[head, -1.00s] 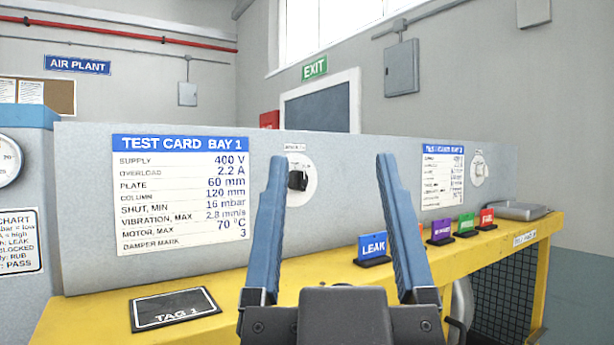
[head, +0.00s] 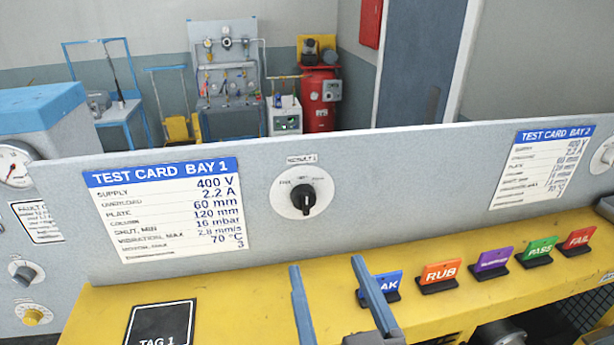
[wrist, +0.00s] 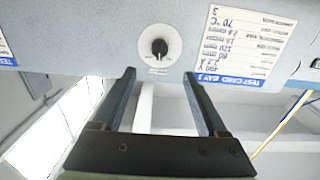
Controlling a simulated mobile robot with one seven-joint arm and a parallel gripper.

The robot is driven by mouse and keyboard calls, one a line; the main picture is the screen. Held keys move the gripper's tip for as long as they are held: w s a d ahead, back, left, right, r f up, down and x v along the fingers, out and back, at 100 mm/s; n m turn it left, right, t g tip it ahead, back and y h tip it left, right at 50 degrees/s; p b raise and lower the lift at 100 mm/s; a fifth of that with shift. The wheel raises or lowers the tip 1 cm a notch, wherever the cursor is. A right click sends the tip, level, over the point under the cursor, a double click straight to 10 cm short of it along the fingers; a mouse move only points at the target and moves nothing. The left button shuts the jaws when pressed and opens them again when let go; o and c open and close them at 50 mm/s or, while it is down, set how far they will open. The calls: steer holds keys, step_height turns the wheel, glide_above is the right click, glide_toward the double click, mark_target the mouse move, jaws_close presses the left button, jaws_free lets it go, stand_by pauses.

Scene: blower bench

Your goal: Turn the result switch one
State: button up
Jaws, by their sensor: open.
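The result switch one (head: 304,198) is a black knob on a round white dial, mounted on the grey back panel below a small label reading RESULT 1. In the head view its pointer looks roughly upright. It also shows in the wrist view (wrist: 159,47), where the picture is upside down and the knob lies beyond the fingertips. My gripper (head: 326,264) is open and empty, with two blue fingers. In the head view it appears below the switch, in front of the panel. In the wrist view my gripper (wrist: 159,72) is apart from the knob.
The Bay 1 test card (head: 165,215) is left of the switch; the Bay 2 card (head: 541,168) is far right. Several coloured tags, including RUB (head: 440,273), stand on the yellow bench (head: 250,290). A black TAG 1 plate (head: 160,325) lies at left.

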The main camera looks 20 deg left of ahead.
mark_target(306, 208)
steer(key=b+x, duration=0.6)
steer(key=x, duration=0.7)
steer(key=shift+b, duration=0.3)
steer(key=shift+f, duration=0.1)
jaws_close()
